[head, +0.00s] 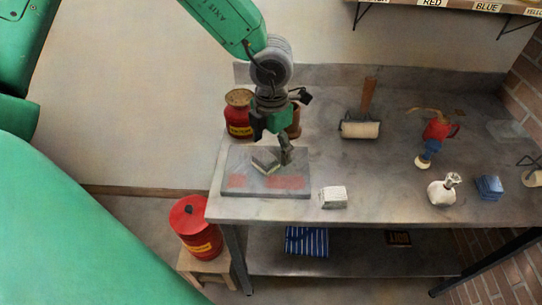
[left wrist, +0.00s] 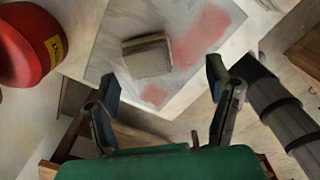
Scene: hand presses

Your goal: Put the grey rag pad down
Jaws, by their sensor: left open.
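The grey rag pad (head: 264,162) lies on the grey slab with red patches (head: 240,187) near the left end of the steel table. In the left wrist view the pad (left wrist: 148,57) rests on the slab (left wrist: 105,47), apart from both fingers. My left gripper (head: 272,142) is over the slab, beside and partly in front of the pad. In the left wrist view my left gripper's fingers (left wrist: 166,86) are spread wide with nothing between them. My right gripper is not in view.
A red can with a cork-like lid (head: 238,114) stands close behind the slab. A white block (head: 333,197) sits right of it. A roller (head: 360,128), a red-and-blue tool (head: 434,137), a white bottle (head: 444,190) and a blue block (head: 488,187) stand farther right. The middle of the table (head: 385,168) is clear.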

